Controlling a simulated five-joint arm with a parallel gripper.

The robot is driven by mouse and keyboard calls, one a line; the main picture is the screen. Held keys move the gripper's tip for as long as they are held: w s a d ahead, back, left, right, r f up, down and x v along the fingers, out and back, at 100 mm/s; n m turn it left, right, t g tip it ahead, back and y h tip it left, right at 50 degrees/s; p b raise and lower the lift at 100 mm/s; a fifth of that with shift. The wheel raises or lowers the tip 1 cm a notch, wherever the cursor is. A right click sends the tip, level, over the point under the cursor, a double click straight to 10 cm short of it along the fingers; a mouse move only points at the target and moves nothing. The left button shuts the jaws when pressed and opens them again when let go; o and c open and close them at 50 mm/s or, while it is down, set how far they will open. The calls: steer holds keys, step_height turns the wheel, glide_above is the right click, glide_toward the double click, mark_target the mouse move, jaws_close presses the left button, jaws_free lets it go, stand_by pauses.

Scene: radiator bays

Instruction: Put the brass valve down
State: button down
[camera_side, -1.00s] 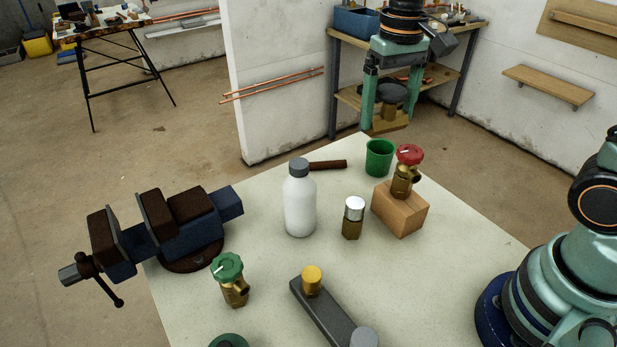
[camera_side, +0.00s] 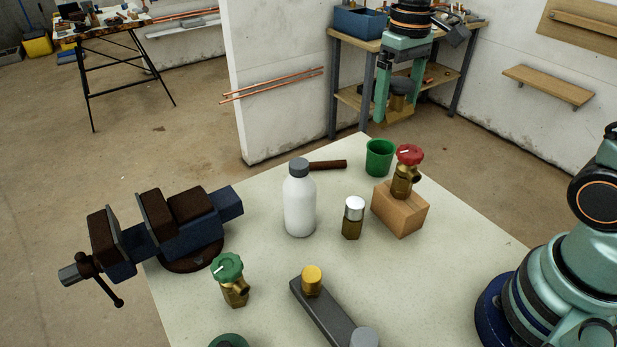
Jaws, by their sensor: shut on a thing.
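My gripper (camera_side: 398,104) is at the top of the view, beyond the far edge of the worktop as seen here and above it. Its two pale green fingers point down on either side of a valve with a dark round top and a brass body (camera_side: 397,102). It is shut on this valve, which hangs clear of the worktop. The fingers hide part of the valve, and it is small and dark against the shelf behind. The pale worktop (camera_side: 265,285) lies below.
A red-handled valve (camera_side: 405,180) stands on a wooden block (camera_side: 400,212). A green cup (camera_side: 379,158), white bottle (camera_side: 299,205), silver-capped fitting (camera_side: 353,217), green-handled valve (camera_side: 232,282), dark bar (camera_side: 325,315) with a yellow-capped piece (camera_side: 312,280) and blue vise (camera_side: 190,240) occupy the worktop.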

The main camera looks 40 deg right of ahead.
steer(key=s+a+f+n, duration=0.1)
steer(key=s+a+n, duration=1.6)
steer(key=a+n, duration=0.15)
steer(key=shift+m, duration=0.25)
steer(key=f, duration=2)
steer(key=shift+w+a, duration=0.15)
steer(key=shift+a, duration=0.1)
steer(key=shift+f, duration=0.15)
jaws_free()
